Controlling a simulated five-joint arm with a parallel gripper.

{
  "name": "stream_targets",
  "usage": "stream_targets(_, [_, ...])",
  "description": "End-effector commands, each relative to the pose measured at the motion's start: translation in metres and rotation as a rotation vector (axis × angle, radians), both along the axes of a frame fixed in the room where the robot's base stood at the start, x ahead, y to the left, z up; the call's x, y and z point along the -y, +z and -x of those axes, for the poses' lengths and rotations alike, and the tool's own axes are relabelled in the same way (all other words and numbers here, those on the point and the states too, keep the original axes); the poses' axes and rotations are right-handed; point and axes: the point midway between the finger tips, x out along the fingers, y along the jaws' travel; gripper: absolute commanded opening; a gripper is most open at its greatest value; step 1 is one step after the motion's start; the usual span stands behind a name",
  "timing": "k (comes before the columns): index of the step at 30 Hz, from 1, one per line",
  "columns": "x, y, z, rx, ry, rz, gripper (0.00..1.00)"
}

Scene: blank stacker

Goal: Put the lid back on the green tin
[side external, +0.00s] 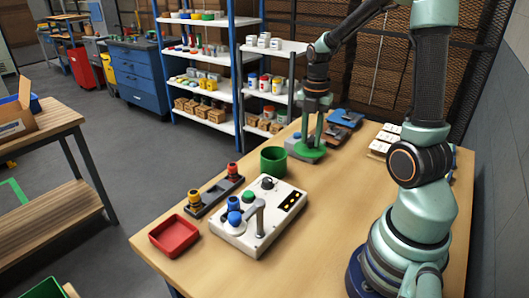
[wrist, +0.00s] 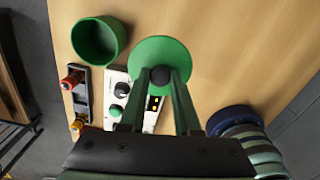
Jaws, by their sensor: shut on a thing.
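The green tin (side external: 273,161) stands upright on the table with its top open; in the wrist view its empty inside (wrist: 97,40) shows at upper left. The round green lid (side external: 312,156) is to the right of the tin and apart from it. My gripper (side external: 311,141) is above the lid. In the wrist view my gripper (wrist: 161,78) has its fingers on either side of the lid's dark knob, shut on it, and the flat green lid (wrist: 160,48) spreads out beyond them. I cannot tell how far the lid is above the table.
A white control box (side external: 258,216) with knobs and a lever stands in front of the tin. A dark rack (side external: 215,194) with red and yellow-topped items and a red tray (side external: 174,235) are to the left. White blocks (side external: 386,138) lie at the back right.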

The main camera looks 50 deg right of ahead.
Motion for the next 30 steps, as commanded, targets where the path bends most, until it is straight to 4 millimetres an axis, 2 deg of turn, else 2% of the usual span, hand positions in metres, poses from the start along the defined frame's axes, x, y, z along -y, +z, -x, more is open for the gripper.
stream_targets(1, [0.001,0.014,-0.001,0.007,0.0,0.004,0.0])
stream_targets(6, [0.0,0.048,-0.001,0.004,0.0,0.002,0.0])
stream_targets(13, [0.0,0.069,-0.004,0.0,0.001,0.0,0.0])
stream_targets(17, [0.001,0.066,-0.02,-0.003,0.004,-0.002,0.0])
stream_targets(19, [0.002,0.06,-0.035,-0.003,0.004,-0.002,0.0])
stream_targets(24, [0.0,0.042,-0.074,-0.004,0.004,-0.002,0.0])
stream_targets(30, [-0.004,0.023,-0.105,-0.002,0.002,-0.002,0.0])
